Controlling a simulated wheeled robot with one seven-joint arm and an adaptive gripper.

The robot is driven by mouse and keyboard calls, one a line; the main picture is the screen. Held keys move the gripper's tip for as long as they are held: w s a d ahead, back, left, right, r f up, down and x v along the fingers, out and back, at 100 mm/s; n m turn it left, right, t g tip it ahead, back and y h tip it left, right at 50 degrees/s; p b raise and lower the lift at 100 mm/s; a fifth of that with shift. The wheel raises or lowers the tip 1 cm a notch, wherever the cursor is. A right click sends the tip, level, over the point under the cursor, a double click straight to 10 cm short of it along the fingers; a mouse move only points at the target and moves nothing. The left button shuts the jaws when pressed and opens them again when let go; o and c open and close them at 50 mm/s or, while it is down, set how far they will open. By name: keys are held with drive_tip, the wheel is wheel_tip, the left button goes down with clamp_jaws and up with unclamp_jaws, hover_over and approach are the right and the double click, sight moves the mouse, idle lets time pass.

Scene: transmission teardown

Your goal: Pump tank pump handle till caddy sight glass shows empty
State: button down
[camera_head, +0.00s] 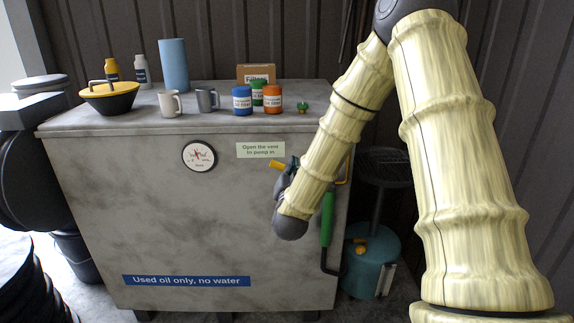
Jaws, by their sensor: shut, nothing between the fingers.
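The tank is a large grey steel box (120,210) with a blue label reading "Used oil only, no water". A green-gripped pump handle (327,218) hangs on a dark crank at its right edge. A yellow lever (277,165) shows on the tank front below the vent sign. The caddy (371,262) is a teal drum right of the tank; a pale upright strip (387,282) on it may be its sight glass, level unreadable. My gripper (292,167) is mostly hidden behind my sleeved forearm, close to the yellow lever; it is shut and empty, apart from the green grip.
The tank top holds a funnel (108,96), two mugs, a blue cylinder (173,65), several bottles and jars, and a box (256,74). A round gauge (199,155) and a vent sign (260,149) are on the front. A dark grated pan (385,166) stands above the caddy.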

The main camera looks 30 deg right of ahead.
idle(0.3)
drive_tip(key=p+x, duration=0.3)
drive_tip(key=x, duration=0.7)
drive_tip(key=shift+w+a+f+p, duration=0.1)
drive_tip(key=shift+a+f, duration=0.2)
drive_tip(key=shift+f, duration=0.3)
drive_tip(key=shift+s+a+f+p, duration=0.15)
drive_tip(key=shift+a+f, duration=0.2)
drive_tip(key=shift+f, duration=0.25)
drive_tip(key=shift+w+a+f+p, duration=0.15)
drive_tip(key=shift+a+f, duration=0.15)
drive_tip(key=shift+f, duration=0.3)
